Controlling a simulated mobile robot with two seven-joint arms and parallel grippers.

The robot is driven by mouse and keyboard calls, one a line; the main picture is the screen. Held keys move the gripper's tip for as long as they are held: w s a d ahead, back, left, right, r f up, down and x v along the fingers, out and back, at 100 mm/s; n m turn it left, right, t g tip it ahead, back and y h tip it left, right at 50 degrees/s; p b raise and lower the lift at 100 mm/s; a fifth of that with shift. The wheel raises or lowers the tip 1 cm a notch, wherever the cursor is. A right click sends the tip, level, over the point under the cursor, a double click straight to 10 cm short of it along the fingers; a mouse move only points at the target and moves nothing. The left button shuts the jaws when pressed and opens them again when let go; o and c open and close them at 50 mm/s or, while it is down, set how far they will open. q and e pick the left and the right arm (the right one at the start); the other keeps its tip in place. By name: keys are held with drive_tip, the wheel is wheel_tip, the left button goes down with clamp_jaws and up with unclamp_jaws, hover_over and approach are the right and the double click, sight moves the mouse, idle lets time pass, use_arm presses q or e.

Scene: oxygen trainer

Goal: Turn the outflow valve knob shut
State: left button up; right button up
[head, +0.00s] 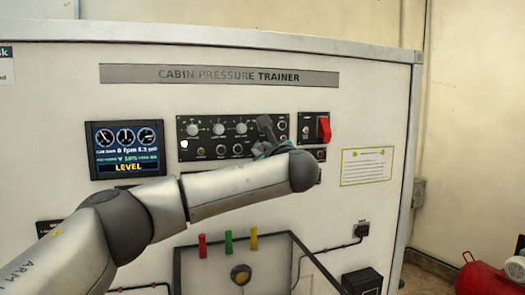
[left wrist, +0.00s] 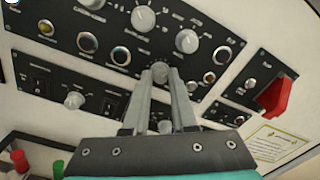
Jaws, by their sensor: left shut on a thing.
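The control panel (head: 209,128) with several knobs and buttons is on the front of the white trainer. My left gripper (head: 266,125) reaches its right part, and my forearm and wrist hide some of the lower row. In the left wrist view the two fingers (left wrist: 161,75) are shut on a small round grey knob (left wrist: 160,68) at the panel's lower edge. I take it for the outflow valve knob, but its label is not readable. The fingers hide its sides, and its turn angle cannot be told. My right gripper is not in view.
A red switch cover (head: 324,129) is right of the panel, near my wrist. A display (head: 125,149) reading LEVEL is on the left. A lower panel (left wrist: 70,95) with knobs lies just below the fingers. Red, green and yellow handles (head: 228,242) stand lower down.

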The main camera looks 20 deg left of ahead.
use_arm(q)
clamp_jaws()
drive_tip(key=shift+f, duration=0.1)
